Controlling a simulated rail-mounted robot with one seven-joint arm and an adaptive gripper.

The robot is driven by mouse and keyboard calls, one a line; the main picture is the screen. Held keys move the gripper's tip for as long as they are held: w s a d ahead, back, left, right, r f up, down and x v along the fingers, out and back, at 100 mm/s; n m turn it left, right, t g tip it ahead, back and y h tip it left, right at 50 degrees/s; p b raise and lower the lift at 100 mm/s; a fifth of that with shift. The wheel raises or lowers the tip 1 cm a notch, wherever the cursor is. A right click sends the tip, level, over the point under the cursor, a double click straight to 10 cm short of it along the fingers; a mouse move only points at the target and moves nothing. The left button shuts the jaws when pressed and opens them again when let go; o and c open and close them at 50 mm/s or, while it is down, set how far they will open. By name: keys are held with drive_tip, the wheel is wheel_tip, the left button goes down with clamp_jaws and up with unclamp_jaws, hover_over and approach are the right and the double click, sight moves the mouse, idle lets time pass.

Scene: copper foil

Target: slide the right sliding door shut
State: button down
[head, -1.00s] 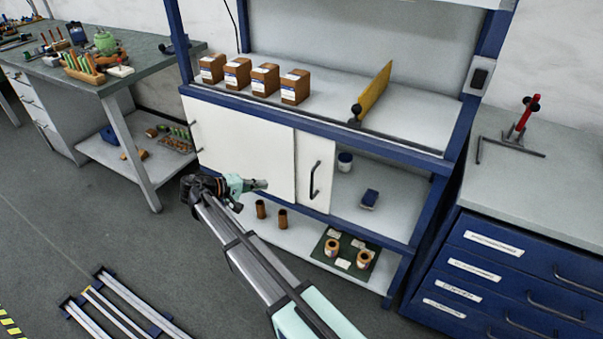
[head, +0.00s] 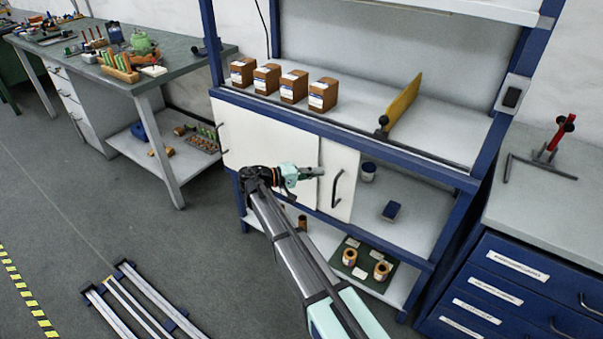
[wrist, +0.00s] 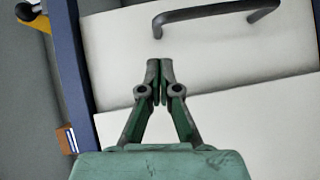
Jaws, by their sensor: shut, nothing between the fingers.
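The right sliding door (head: 343,167) is a white panel with a black bar handle (head: 337,188). It stands near the middle of the blue-framed cabinet, partly behind the left white door (head: 250,140). The bay to its right is open. My gripper (head: 321,171) is shut and empty, in front of the doors just left of the handle. In the wrist view, the closed fingertips (wrist: 160,76) appear over the right door's panel (wrist: 115,60), below the handle (wrist: 215,14) and apart from it in the picture. I cannot tell whether they touch the panel.
Rolls (head: 382,270) stand on the shelf below. Several brown boxes (head: 323,95) and a yellow board (head: 402,102) stand on top. A blue drawer unit (head: 500,285) is at right.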

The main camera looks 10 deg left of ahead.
sight(337, 176)
drive_tip(key=shift+s+d+f, duration=0.15)
drive_tip(key=shift+s+d, duration=0.15)
drive_tip(key=shift+d, duration=0.5)
drive_tip(key=shift+s+d+f, duration=0.1)
drive_tip(key=shift+s+d, duration=0.2)
drive_tip(key=shift+d, duration=0.5)
